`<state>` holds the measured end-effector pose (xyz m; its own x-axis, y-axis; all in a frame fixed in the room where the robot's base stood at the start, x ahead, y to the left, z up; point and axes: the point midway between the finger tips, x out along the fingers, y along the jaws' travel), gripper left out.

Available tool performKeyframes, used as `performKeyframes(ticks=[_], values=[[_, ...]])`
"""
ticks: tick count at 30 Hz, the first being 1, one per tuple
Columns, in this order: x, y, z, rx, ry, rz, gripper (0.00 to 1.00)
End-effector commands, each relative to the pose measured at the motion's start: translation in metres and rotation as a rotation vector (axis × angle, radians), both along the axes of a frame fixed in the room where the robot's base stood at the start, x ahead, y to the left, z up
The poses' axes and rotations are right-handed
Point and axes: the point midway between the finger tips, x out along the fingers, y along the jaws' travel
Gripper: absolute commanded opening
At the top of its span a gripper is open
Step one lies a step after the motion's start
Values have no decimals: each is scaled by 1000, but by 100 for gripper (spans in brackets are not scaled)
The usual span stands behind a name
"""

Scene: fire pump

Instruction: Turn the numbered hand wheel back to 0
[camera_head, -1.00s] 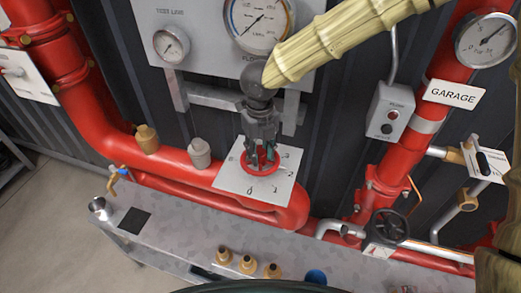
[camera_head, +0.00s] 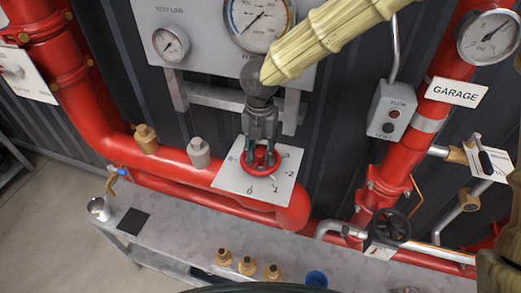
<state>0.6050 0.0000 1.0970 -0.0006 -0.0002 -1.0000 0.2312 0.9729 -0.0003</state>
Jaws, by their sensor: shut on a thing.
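The numbered hand wheel is a small red ring (camera_head: 261,168) on a white square dial plate (camera_head: 231,178) with black digits around it. The digits 1, 2 and 3 can be made out on the right side, and a 0 appears near the lower edge. My gripper (camera_head: 260,160) points down from above, its fingers at the wheel and shut on it. The gripper and fingers hide part of the wheel's hub and rear rim. I cannot make out a pointer on the wheel.
Gauges on a grey panel (camera_head: 195,20) stand behind my arm. Thick red pipes (camera_head: 100,120) run around the plate. Brass fittings (camera_head: 247,265) and a blue cap (camera_head: 316,279) lie on the grey bench (camera_head: 180,238). A black hand wheel (camera_head: 390,227) is at the right, below a GARAGE sign (camera_head: 455,91).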

Motion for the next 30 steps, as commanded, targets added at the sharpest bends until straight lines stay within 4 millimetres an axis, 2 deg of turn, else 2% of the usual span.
performKeyframes(ticks=[8,24,30], values=[[0,0,1,0,-1,-47,4],[1,-1,0,-1,-3,-616,4],[1,0,1,-1,-1,-699,4]])
